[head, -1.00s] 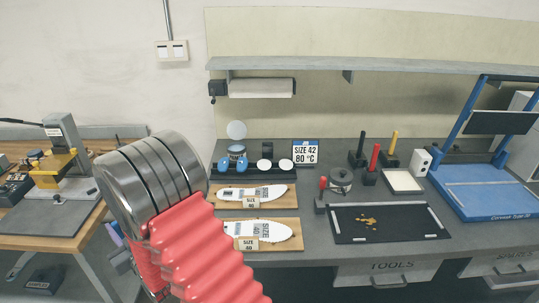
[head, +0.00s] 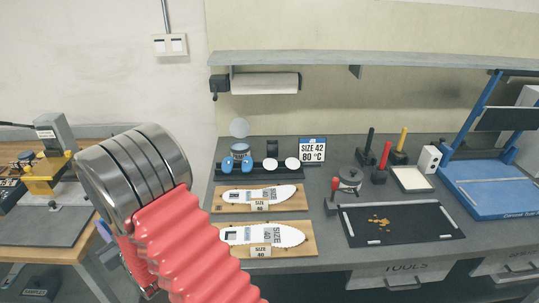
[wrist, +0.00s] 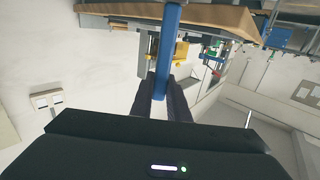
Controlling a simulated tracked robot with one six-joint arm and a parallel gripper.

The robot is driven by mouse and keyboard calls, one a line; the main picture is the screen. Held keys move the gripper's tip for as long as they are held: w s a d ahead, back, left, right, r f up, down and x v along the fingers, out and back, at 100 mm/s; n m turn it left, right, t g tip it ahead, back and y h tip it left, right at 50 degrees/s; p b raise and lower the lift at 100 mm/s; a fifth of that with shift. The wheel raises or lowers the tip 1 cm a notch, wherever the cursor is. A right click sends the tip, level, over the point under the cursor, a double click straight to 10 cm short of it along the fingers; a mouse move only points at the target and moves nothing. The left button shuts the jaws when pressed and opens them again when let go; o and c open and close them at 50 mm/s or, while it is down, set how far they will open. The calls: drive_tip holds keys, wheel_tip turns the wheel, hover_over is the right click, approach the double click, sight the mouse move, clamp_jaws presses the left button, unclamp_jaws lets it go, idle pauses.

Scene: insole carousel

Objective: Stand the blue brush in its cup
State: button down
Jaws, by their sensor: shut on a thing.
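In the wrist view my gripper (wrist: 160,95) is shut on a long blue handle, the blue brush (wrist: 170,45). It runs from between the dark fingers to the top edge of the picture, so its far end is out of sight. The head view shows my arm at the lower left but not the gripper or the blue brush. On the bench, a black (head: 369,143), a red (head: 385,155) and a yellow handle (head: 403,140) stand upright in dark holders. I cannot make out an empty cup for the blue brush.
Two wooden boards with insoles, the upper (head: 298,203) and lower (head: 310,243), lie mid-bench. Right of them are a black mat (head: 400,235), a round metal pot (head: 350,176) and a blue frame press (head: 490,185). A shelf (head: 390,58) overhangs the bench. Another bench stands left.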

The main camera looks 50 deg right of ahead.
drive_tip(key=shift+d, duration=0.1)
drive_tip(key=w+d+r+m+g+h, duration=0.1)
drive_tip(key=w+d+r+m+h, duration=0.2)
drive_tip(key=d, duration=0.9)
drive_tip(key=w+d+r+m+h, duration=0.15)
drive_tip(key=d+r, duration=0.25)
drive_tip(key=d, duration=0.9)
drive_tip(key=w+d+r+m+g+h, duration=0.1)
drive_tip(key=w+d+r+h, duration=0.25)
drive_tip(key=d, duration=0.85)
drive_tip(key=s+d+r+m+g+h, duration=0.1)
drive_tip(key=s+d+r+h, duration=0.15)
drive_tip(key=d, duration=0.55)
drive_tip(key=s+d+r+m+g+h, duration=0.1)
drive_tip(key=s+d+r, duration=0.3)
drive_tip(key=d, duration=0.4)
drive_tip(key=s+d+r+m+g+h, duration=0.1)
drive_tip(key=s+d+r, duration=0.2)
drive_tip(key=d, duration=0.5)
drive_tip(key=s+d+f+m+g+h, duration=0.1)
drive_tip(key=s+d+f, duration=0.2)
drive_tip(key=s+d, duration=0.2)
drive_tip(key=d, duration=0.2)
drive_tip(key=shift+d, duration=0.3)
